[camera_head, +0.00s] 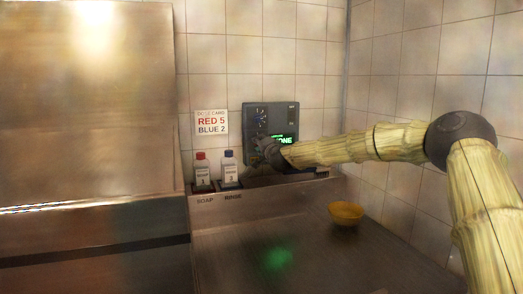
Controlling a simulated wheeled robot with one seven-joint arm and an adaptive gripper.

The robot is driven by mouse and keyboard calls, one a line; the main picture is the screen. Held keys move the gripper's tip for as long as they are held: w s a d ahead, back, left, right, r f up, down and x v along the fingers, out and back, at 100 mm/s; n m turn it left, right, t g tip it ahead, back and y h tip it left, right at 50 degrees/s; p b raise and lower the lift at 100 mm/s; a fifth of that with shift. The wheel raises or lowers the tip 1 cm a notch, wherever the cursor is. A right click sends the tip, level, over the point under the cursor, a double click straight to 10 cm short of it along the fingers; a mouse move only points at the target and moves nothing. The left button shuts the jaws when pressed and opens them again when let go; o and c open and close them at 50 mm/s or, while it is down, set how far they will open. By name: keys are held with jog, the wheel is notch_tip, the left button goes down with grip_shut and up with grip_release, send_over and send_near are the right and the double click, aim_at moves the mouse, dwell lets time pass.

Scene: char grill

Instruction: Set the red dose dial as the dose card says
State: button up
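The dose card (211,123) hangs on the tiled wall and reads "RED 5" in red and "BLUE 2" in blue. To its right is a dark dispenser panel (283,108) with a small lit green display (288,140), partly covered, on which "ONE" can be read. A small dial-like shape (262,116) shows on the panel's upper left, but its colour and setting are too small to tell. My gripper (262,150) is at the panel's lower left and hides that part. I cannot see a red dial, or whether the gripper touches anything.
A red-capped bottle (202,171) labelled SOAP and a blue-capped bottle (229,168) stand on the ledge left of my gripper. A yellow bowl (346,213) sits on the metal counter (225,260). A large metal hood (85,100) fills the left.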

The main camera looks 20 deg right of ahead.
jog(key=shift+f+m, duration=0.15)
jog(key=shift+m, duration=0.15)
dwell(0.4)
jog(key=o, duration=1)
jog(key=shift+d, duration=0.15)
jog(key=shift+o, duration=0.2)
jog(key=shift+s, duration=0.1)
jog(key=s, duration=1.1)
jog(key=shift+s+d, duration=0.15)
jog(key=shift+s, duration=0.25)
